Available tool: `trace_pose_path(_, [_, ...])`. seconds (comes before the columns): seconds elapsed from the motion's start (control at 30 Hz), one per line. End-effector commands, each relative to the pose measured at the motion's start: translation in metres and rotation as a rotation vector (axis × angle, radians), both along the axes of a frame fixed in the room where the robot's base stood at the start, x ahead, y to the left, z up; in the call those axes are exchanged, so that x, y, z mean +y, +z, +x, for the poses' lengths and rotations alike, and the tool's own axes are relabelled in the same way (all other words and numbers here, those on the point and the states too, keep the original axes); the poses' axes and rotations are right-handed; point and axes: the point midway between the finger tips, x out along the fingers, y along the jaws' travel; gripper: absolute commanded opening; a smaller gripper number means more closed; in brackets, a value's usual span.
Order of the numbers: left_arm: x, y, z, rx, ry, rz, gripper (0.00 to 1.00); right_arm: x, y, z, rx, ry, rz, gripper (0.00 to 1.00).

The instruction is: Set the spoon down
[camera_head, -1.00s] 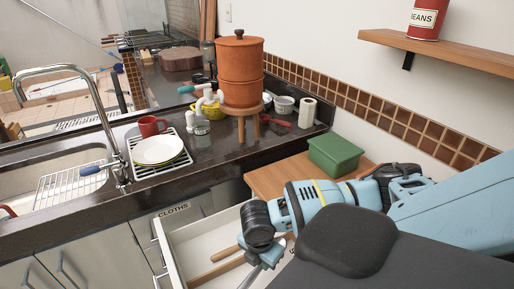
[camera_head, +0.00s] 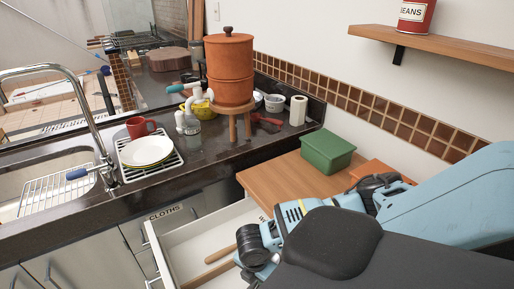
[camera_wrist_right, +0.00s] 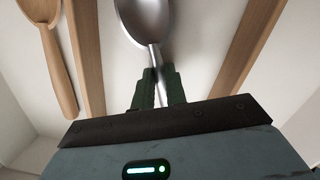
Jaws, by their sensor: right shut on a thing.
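My right gripper (camera_wrist_right: 159,88) is shut on the handle of a metal spoon (camera_wrist_right: 146,18), whose bowl points away from the jaws. The spoon is over the pale floor of the open drawer, between two wooden dividers (camera_wrist_right: 246,50). I cannot tell whether it touches the floor. In the head view my right arm reaches down to the open white drawer (camera_head: 188,240), and my own arm hides the gripper's tips and the spoon. My left gripper is not in view.
A wooden spoon (camera_wrist_right: 58,70) lies left of the left divider. A green box (camera_head: 327,153) stands on the wooden top (camera_head: 270,178) behind the drawer. The dark counter holds a rack with plates (camera_head: 148,150), a red mug (camera_head: 140,127) and a terracotta pot (camera_head: 230,70) on a stool.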

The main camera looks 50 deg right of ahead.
Motion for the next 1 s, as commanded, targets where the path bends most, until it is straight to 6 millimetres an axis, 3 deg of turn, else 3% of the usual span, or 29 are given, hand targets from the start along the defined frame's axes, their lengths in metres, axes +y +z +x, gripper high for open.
trace_pose_path(0.2, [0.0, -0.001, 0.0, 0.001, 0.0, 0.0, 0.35, 0.0, -0.003, 0.0, 0.0, 0.0, 0.0, 0.0])
trace_pose_path(0.23, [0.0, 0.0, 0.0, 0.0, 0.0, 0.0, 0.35, 0.0, -0.003, 0.0, -0.001, 0.0, -0.001, 0.16])
trace_pose_path(0.4, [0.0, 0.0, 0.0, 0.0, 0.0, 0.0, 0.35, 0.0, -0.002, 0.0, -0.001, 0.0, -0.001, 0.35])
trace_pose_path(0.77, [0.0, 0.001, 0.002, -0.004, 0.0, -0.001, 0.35, 0.0, 0.004, 0.001, -0.001, -0.001, -0.001, 0.35])
trace_pose_path(1.0, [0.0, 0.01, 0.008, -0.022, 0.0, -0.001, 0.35, 0.004, 0.044, 0.001, -0.006, 0.0, 0.0, 0.35])
